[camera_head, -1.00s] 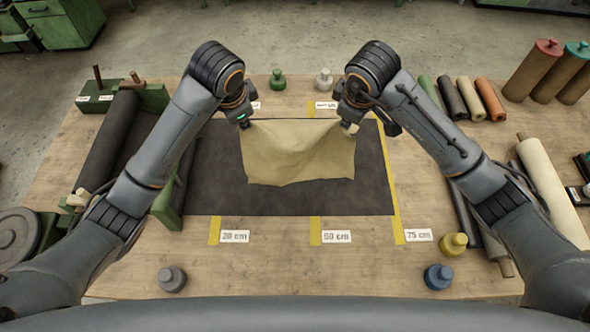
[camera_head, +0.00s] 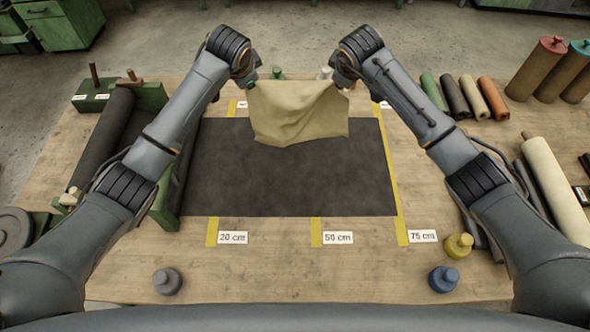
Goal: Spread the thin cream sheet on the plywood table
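The thin cream sheet (camera_head: 297,110) hangs between my two grippers at the far side of the plywood table (camera_head: 270,262). Its upper corners are at the grippers and its lower edge hangs loose and wavy over the far part of a dark sheet (camera_head: 290,180). My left gripper (camera_head: 250,80) is at the sheet's upper left corner, and my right gripper (camera_head: 345,82) is at its upper right corner. Both appear shut on the sheet, though the fingertips are small and partly hidden. The dark sheet lies flat on the table, running out from a roll stand at the left.
Yellow tape marks labelled 20 cm (camera_head: 233,238), 50 cm and 75 cm (camera_head: 423,236) cross the table. A grey weight (camera_head: 167,281), a blue weight (camera_head: 443,279) and a yellow weight (camera_head: 458,246) stand near the front. Rolls (camera_head: 555,185) lie at the right. The front middle is clear.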

